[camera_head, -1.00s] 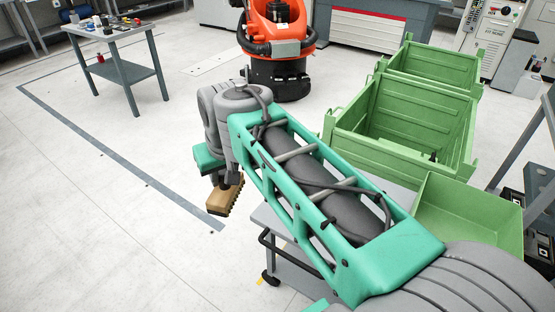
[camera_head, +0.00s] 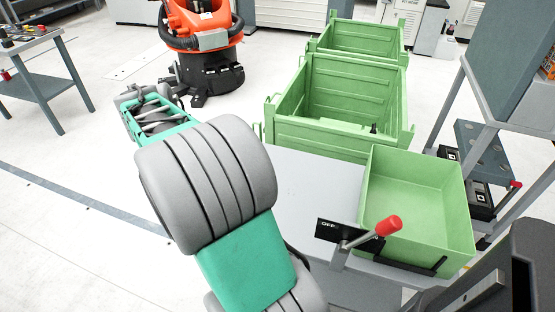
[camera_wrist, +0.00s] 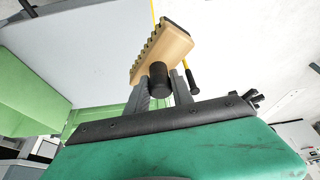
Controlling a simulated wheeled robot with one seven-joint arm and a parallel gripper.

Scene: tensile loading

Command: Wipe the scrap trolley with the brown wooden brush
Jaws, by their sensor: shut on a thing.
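The brown wooden brush (camera_wrist: 165,52) shows in the wrist view, with its bristle side towards the left. My gripper (camera_wrist: 162,88) is shut on it, around a short dark cylinder at the brush's near side. In the head view my arm reaches to the upper left, and the gripper and brush are hidden. The scrap trolley appears to be the grey flat-topped trolley (camera_head: 310,190) at the centre right. It carries a green open bin (camera_head: 415,205) at its right. A pale grey flat surface (camera_wrist: 100,45) shows in the wrist view; the brush does not clearly touch it.
Large green crates (camera_head: 335,110) stand behind the trolley. A red-knobbed lever (camera_head: 384,227) with an OFF plate shows in front of the bin. An orange robot (camera_head: 200,40) stands at the back. A worktable (camera_head: 45,80) stands far left. The left floor is open.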

